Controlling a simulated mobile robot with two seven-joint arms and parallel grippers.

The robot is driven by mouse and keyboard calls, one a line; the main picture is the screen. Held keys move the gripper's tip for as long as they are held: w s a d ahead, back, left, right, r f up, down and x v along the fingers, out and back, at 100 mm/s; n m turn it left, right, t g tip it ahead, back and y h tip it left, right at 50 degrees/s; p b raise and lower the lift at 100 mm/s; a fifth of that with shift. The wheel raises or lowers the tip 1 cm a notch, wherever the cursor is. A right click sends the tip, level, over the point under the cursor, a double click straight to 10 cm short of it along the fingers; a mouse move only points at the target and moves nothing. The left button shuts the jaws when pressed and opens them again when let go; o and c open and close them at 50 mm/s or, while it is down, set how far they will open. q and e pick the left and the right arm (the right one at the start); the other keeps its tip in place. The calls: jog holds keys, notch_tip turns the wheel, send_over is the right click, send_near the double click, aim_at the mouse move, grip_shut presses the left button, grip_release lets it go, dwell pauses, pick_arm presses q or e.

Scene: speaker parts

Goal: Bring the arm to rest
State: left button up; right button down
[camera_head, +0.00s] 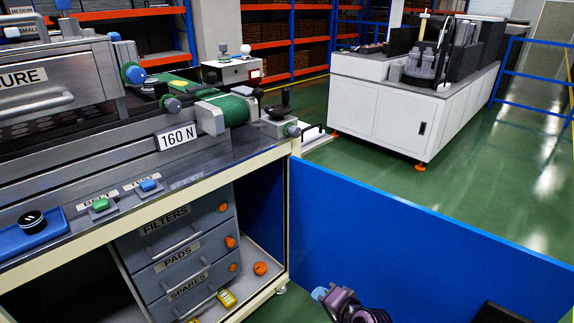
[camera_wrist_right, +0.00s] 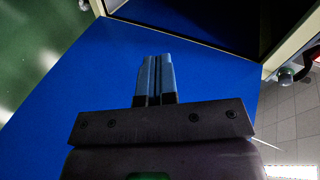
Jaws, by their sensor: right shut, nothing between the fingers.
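My right gripper (camera_head: 322,292) shows at the bottom of the head view, low in front of the blue panel. In the right wrist view its two fingers (camera_wrist_right: 154,80) lie side by side, closed together with nothing between them. The blue panel (camera_wrist_right: 95,80) fills much of the area behind the fingers in that view. Most of my right arm is cut off by the bottom edge of the head view. My left gripper is in neither view.
A workbench (camera_head: 190,185) with a press and a green roller (camera_head: 232,110) stands at the left. Drawers (camera_head: 175,245) sit below it. The blue panel (camera_head: 400,230) stands right of the bench. A white machine cabinet (camera_head: 390,105) is farther back; green floor (camera_head: 500,170) is open around it.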

jog(key=w+d+r+n+h, duration=0.1)
jog(key=w+d+n+h, duration=0.15)
jog(key=d, duration=1.55)
jog(key=s+d+f+n+h, duration=0.1)
jog(key=s+d+n, duration=0.15)
jog(key=s, duration=0.95)
jog(key=s+d+n+g+h, duration=0.1)
jog(key=s+n, duration=0.3)
jog(key=s, duration=0.8)
jog(key=s+d+f+n+h, duration=0.1)
jog(key=s+d+n, duration=0.15)
jog(key=s, duration=0.85)
jog(key=s+r+n, duration=0.4)
jog(key=s+r, duration=0.2)
jog(key=s, duration=0.3)
jog(key=shift+w+a+m+h, duration=0.7)
jog(key=shift+a+m+h, duration=0.35)
jog(key=shift+a+m, duration=1.75)
pick_arm(q)
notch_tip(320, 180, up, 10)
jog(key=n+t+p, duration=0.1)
jog(key=p, duration=1.2)
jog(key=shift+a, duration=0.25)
pick_arm(e)
notch_tip(320, 180, up, 10)
jog(key=t, duration=0.1)
jog(key=shift+f+m+t, duration=0.15)
jog(key=shift+m+t, duration=0.25)
jog(key=shift+m, duration=0.05)
